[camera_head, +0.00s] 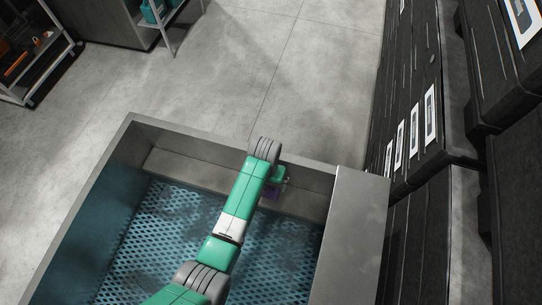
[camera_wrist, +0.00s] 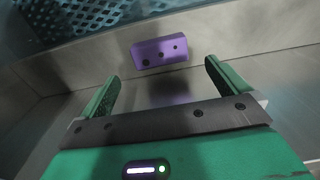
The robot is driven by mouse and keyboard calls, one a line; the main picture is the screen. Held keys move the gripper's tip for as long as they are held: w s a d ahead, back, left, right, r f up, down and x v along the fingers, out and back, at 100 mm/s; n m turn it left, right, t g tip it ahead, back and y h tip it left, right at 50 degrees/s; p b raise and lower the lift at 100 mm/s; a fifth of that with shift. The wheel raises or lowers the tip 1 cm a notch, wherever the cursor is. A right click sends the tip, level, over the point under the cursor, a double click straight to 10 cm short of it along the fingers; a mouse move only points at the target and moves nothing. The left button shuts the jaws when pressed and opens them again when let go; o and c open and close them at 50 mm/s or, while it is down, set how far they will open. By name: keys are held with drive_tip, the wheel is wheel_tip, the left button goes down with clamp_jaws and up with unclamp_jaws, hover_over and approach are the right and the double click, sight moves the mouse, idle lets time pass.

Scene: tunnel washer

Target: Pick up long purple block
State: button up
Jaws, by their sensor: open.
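The long purple block (camera_wrist: 160,53) has several small dark holes and lies lengthwise across the upper middle of the wrist view, on or just above a grey metal surface. My gripper (camera_wrist: 162,71) is open, with its two green fingers apart on either side. The block sits just beyond the fingertips, roughly centred between them, and I see no contact. A dark shadow lies between the fingers. In the head view my arm reaches over the tub, and the gripper is mostly hidden behind it. A small patch of purple shows there, too small to tell clearly.
The metal tub (camera_head: 359,220) has a perforated blue floor (camera_head: 150,225) and raised walls around the arm. Tall dark cabinets (camera_head: 420,130) stand close on the right. A shelf rack (camera_head: 40,60) stands at upper left. The concrete floor (camera_head: 250,60) beyond the tub is clear.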

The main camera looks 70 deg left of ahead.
drive_tip(key=shift+d, duration=0.1)
wheel_tip(320, 180, down, 2)
drive_tip(key=shift+s+d+f+b, duration=0.1)
drive_tip(key=shift+s+d+b, duration=0.05)
drive_tip(key=shift+b, duration=0.3)
drive_tip(key=f+b, duration=0.1)
drive_tip(key=f, duration=0.1)
drive_tip(key=f+b, duration=0.1)
drive_tip(key=f, duration=0.2)
drive_tip(key=shift+a+f+b, duration=0.2)
drive_tip(key=shift+f+b, duration=0.05)
drive_tip(key=shift+b, duration=0.15)
drive_tip(key=c, duration=1)
drive_tip(key=shift+o, duration=0.2)
wheel_tip(320, 180, up, 18)
drive_tip(key=p, duration=0.6)
drive_tip(key=shift+p, duration=0.3)
